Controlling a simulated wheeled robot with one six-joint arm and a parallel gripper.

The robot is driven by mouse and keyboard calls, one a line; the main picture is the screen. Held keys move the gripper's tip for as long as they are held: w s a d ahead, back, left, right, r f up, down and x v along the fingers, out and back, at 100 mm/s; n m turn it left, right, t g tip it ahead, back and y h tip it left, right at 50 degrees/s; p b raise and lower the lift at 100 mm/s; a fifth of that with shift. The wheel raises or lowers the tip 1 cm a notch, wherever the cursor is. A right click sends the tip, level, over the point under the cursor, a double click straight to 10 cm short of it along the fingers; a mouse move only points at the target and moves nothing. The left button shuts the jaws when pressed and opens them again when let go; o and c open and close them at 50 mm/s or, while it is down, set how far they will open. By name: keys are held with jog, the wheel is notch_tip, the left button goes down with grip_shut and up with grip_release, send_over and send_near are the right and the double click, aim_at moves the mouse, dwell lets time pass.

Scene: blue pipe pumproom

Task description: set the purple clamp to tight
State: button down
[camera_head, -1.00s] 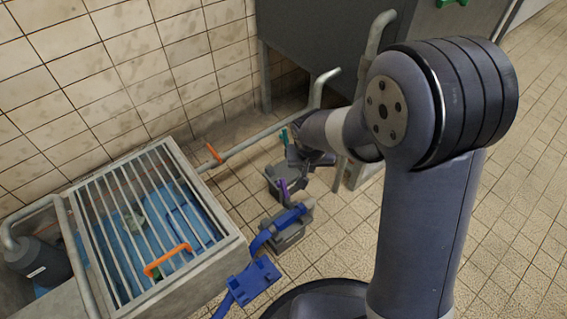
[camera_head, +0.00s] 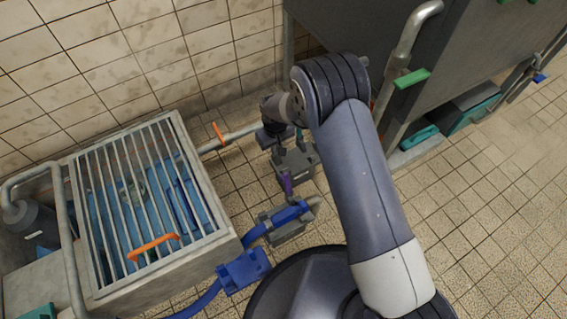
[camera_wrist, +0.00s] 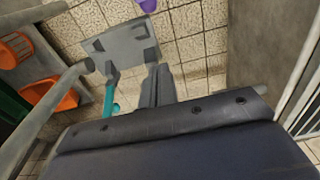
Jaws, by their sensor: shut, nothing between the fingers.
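The purple clamp (camera_head: 287,184) is a small purple lever at the near end of a grey block (camera_head: 298,164) on the floor, just behind the blue hose fitting. In the wrist view only a bit of the purple clamp (camera_wrist: 147,4) shows at the top edge, beyond the grey block (camera_wrist: 122,42). My gripper (camera_head: 278,153) is over the far side of the block, apart from the clamp. In the wrist view my gripper (camera_wrist: 159,70) has its fingers together and empty, beside the block. The clamp's exact setting cannot be made out.
A teal handle (camera_wrist: 110,92) stands by the block, close to my fingers. A blue hose fitting (camera_head: 286,220) lies nearer. A barred basin (camera_head: 150,200) with an orange handle is on the left. A dark cabinet (camera_head: 350,30) stands behind. The tiled floor at right is open.

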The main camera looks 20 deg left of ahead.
aim_at(285, 181)
notch_tip(285, 181, down, 10)
jog(key=b, duration=0.4)
jog(key=shift+s+d+r+b, duration=0.15)
jog(key=shift+s+d+r, duration=0.15)
jog(key=shift+s+d, duration=0.3)
jog(key=shift+s+d+r+b, duration=0.15)
jog(key=shift+s+d+r, duration=0.2)
jog(key=shift+d, duration=0.3)
jog(key=shift+s+d+r, duration=0.1)
jog(key=shift+s+d, duration=0.1)
jog(key=shift+s, duration=0.05)
